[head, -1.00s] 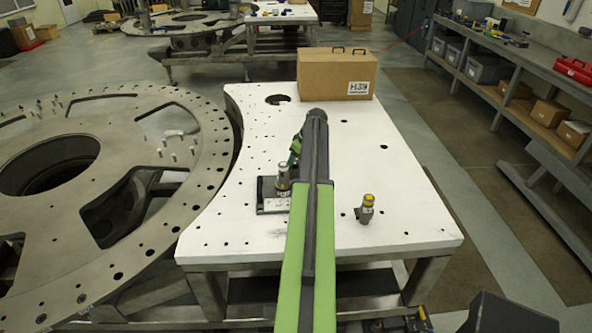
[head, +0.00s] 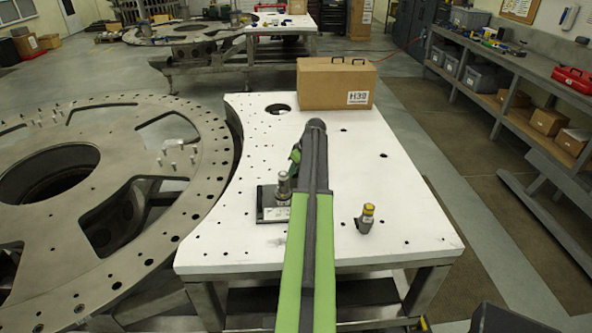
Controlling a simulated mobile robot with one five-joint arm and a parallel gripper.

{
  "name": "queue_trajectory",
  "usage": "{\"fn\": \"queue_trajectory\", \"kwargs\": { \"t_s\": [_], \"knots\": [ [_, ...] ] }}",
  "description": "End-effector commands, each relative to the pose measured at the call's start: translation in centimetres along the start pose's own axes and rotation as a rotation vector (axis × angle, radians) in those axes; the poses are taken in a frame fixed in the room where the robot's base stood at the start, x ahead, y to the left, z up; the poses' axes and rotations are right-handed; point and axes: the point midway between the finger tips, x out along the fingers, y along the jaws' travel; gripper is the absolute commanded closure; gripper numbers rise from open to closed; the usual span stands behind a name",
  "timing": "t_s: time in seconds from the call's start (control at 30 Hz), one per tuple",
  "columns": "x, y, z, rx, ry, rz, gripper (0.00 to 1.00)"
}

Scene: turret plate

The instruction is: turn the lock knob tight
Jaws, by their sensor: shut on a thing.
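A small metal cylindrical fitting (head: 284,187) stands upright on a dark base block (head: 265,213) on the white plate (head: 230,235). The lock knob is not clearly seen; my arm covers the right side of this fitting. My gripper (head: 294,164) is beside and just above the fitting's top, mostly hidden behind my green and dark arm. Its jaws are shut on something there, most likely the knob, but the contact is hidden.
A yellow-topped metal piece (head: 366,218) stands on the plate to the right of my arm. A cardboard box (head: 325,87) sits at the back of the plate. A large drilled metal ring (head: 205,190) lies close on the left. The plate's right side is mostly clear.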

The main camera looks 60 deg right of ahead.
Motion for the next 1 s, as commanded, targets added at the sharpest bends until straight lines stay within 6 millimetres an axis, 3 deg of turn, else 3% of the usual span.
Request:
{"fn": "queue_trajectory", "kwargs": {
  "t_s": [0.27, 1.0],
  "knots": [
    [-0.01, -0.29, 0.06, 0.136, -0.001, 0.057, 1.0],
    [0.12, -0.6, -0.25, 0.775, -0.001, 0.322, 1.0]
  ]
}}
